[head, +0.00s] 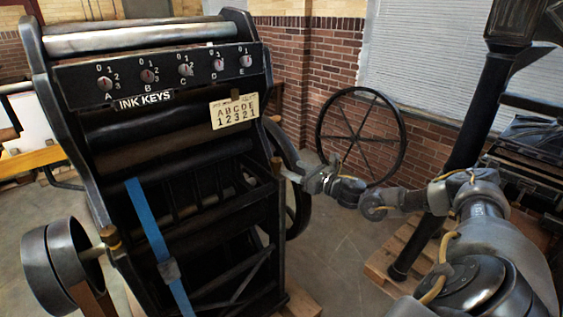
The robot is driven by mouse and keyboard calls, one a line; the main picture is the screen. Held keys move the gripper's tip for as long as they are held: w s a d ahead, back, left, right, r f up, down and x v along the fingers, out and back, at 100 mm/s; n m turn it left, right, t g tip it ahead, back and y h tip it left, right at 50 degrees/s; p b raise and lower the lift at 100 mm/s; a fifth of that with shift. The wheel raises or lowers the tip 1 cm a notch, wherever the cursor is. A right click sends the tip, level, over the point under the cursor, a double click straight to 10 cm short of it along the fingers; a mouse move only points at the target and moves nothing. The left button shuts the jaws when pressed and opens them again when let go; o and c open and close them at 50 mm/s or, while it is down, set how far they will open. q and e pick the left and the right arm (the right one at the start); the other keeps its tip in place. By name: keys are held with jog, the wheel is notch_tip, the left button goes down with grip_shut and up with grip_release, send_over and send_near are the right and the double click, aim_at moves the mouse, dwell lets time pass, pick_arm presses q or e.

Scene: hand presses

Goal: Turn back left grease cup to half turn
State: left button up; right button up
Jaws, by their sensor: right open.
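A tall black press stands in front of me. A small brass-coloured cup (112,238) sits at its lower left side, by a shaft with a grey pulley wheel. Another small brownish cup (276,164) sits at the right side frame. I cannot tell from this view which is the back left grease cup, nor read any turn mark on them. My right gripper (292,176) is open beside the right-hand cup, its fingertips close to it; whether they touch is unclear. My left gripper is not in view.
The press carries an ink key panel (163,71) with several knobs and a plate (234,111) reading ABCDE 12321. A blue strap (148,222) crosses its front. A spoked wheel (361,137) leans by the brick wall. A black machine (530,165) on pallets stands right.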

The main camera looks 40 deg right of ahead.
aim_at(280, 163)
jog(key=w, duration=0.2)
jog(key=w+p, duration=0.1)
jog(key=w, duration=0.1)
jog(key=w+a, duration=0.1)
jog(key=w, duration=0.1)
jog(key=shift+w+a, duration=0.1)
jog(key=shift+w, duration=0.25)
jog(key=c, duration=1)
jog(key=shift+h+p, duration=0.3)
jog(key=shift+p, duration=0.05)
